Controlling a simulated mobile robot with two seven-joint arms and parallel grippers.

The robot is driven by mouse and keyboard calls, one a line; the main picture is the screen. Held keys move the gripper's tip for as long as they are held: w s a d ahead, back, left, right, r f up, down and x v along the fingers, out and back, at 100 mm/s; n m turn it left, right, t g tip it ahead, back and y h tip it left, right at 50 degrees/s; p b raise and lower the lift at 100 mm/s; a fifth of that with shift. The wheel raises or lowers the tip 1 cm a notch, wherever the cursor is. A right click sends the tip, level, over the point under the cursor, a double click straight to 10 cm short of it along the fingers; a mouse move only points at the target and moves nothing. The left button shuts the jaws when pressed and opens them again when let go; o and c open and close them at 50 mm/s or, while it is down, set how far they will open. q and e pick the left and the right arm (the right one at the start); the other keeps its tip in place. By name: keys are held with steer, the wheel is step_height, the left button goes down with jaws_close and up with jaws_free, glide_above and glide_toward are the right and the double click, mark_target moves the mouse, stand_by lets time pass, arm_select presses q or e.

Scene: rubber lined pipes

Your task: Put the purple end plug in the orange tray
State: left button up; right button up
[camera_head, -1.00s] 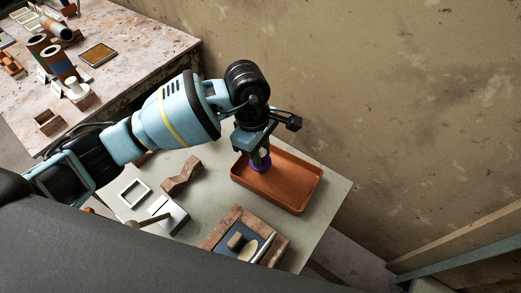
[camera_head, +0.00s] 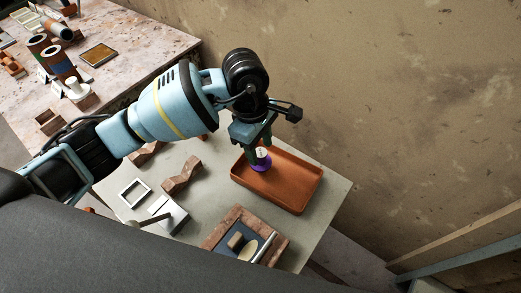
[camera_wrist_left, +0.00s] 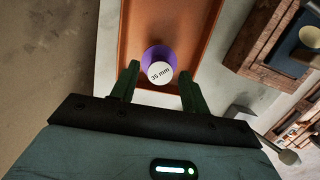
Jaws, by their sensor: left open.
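The purple end plug (camera_head: 261,164) is in the orange tray (camera_head: 299,194), near its upper left end. It has a purple flange and a white top. In the left wrist view the plug (camera_wrist_left: 160,55) shows the label "35 mm" on its white face, and the tray (camera_wrist_left: 201,22) lies under it. My left gripper (camera_head: 260,146) is just above the plug. In the left wrist view its two green fingers (camera_wrist_left: 157,88) are spread apart, with the plug ahead of them and clear of both. My right gripper is not in view.
Around the tray on the grey table are a wooden frame with a blue inset (camera_head: 218,236), brown notched blocks (camera_head: 181,178), a white square frame (camera_head: 134,193) and a metal block (camera_head: 172,216). A second bench (camera_head: 130,50) with several parts stands at upper left. A wall rises behind.

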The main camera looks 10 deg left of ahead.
arm_select(q)
step_height(320, 180, up, 10)
steer(key=a, duration=0.1)
steer(key=shift+w+a, duration=0.2)
steer(key=shift+f, duration=0.15)
